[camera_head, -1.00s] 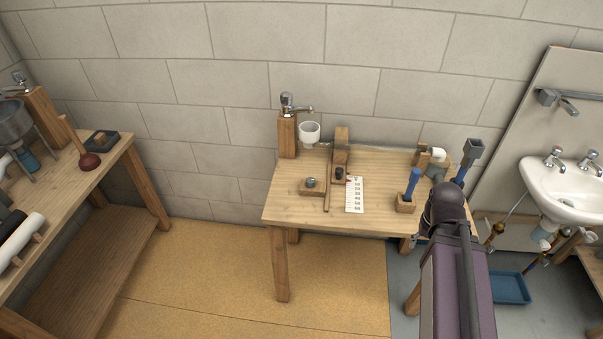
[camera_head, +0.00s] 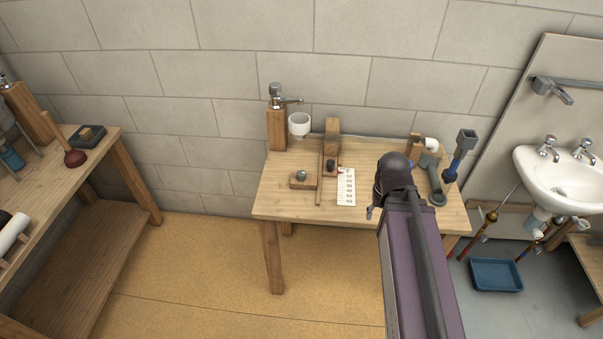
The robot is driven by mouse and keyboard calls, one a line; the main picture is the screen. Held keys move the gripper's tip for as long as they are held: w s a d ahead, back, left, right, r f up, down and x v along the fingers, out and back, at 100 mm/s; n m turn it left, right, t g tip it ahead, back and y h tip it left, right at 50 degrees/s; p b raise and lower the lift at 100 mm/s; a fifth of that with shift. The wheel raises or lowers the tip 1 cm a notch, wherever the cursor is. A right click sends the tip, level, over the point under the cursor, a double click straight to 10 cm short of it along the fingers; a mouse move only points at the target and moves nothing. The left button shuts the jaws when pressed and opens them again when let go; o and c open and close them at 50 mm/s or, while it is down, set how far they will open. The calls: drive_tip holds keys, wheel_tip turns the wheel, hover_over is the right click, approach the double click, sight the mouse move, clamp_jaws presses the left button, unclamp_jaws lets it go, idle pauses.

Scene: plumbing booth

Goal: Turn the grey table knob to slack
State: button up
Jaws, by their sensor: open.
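A small grey knob (camera_head: 300,175) sits on a low wooden block at the front left of the wooden table. A darker knob (camera_head: 331,165) stands on an upright wooden stand to its right. A white printed scale card (camera_head: 346,187) lies beside that stand. My gripper (camera_head: 370,212) is mostly hidden by my own dark wrist and purple arm; only a small tip shows at the wrist's left. It is open and to the right of the grey knob, apart from it.
A tap on a wooden post (camera_head: 277,128) and a white cup (camera_head: 299,125) stand behind the knobs. A thin wooden rod (camera_head: 320,180) lies between block and card. Grey pipe parts (camera_head: 431,180) are on the table's right. A sink (camera_head: 560,180) is farther right.

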drive_tip(key=o, duration=0.3)
drive_tip(key=shift+o, duration=0.5)
drive_tip(key=shift+w+a, duration=0.15)
drive_tip(key=shift+w, duration=0.05)
wheel_tip(320, 180, up, 2)
drive_tip(key=m+p, duration=0.2)
drive_tip(key=m, duration=0.7)
hover_over(301, 173)
drive_tip(key=shift+w, duration=0.1)
drive_tip(key=shift+f, duration=0.15)
wheel_tip(301, 173, down, 13)
drive_tip(key=b, duration=1.3)
drive_tip(key=shift+f+b, duration=0.15)
drive_tip(key=shift+b, duration=0.15)
